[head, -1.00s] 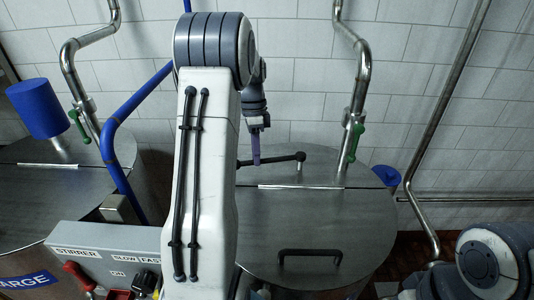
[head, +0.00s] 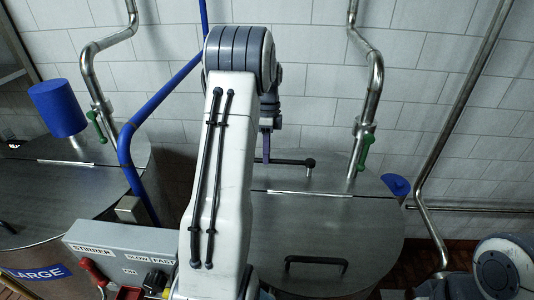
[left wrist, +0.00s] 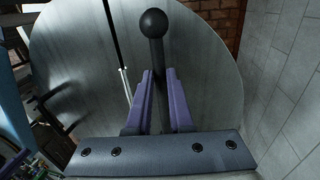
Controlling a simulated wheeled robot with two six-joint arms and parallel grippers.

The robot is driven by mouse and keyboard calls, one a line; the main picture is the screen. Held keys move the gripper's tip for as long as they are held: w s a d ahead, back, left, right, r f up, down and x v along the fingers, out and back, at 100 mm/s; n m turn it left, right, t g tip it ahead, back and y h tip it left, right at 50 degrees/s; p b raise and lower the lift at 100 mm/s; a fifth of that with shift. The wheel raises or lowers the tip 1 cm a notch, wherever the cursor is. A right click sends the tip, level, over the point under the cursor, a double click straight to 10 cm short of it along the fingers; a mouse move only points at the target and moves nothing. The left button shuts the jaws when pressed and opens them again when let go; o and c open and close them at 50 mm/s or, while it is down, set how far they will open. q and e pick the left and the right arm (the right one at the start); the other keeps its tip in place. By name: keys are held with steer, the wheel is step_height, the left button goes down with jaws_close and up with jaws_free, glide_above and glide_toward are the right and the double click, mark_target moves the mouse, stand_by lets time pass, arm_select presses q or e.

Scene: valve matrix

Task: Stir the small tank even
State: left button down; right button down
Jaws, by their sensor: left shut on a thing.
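The small tank's round steel lid (head: 330,225) is in the middle right of the head view; no label on it shows. A black crank (head: 290,162) lies across its rear part, its pivot at the right. My left gripper (head: 266,148) reaches down at the crank's left end. In the left wrist view, its purple fingers (left wrist: 160,100) are shut on an upright dark crank handle with a ball top (left wrist: 153,23). The lid (left wrist: 215,75) fills much of that view behind. My left forearm hides the lid's left edge. My right gripper is not in view.
A black lid handle (head: 316,262) stands near the front of the lid. A steel pipe with a green valve lever (head: 367,148) rises behind the crank's right. The stirrer panel (head: 122,255) and blue pipe (head: 127,150) are left of my forearm. The large tank (head: 60,180) is farther left.

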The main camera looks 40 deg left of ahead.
arm_select(q)
steer(key=c, duration=0.8)
jaws_free()
steer(key=shift+w+r, duration=0.1)
steer(key=shift+w, duration=0.1)
steer(key=shift+a+r, duration=0.1)
steer(key=shift+r, duration=0.1)
steer(key=shift+b+v, duration=1.15)
steer(key=shift+v, duration=3.85)
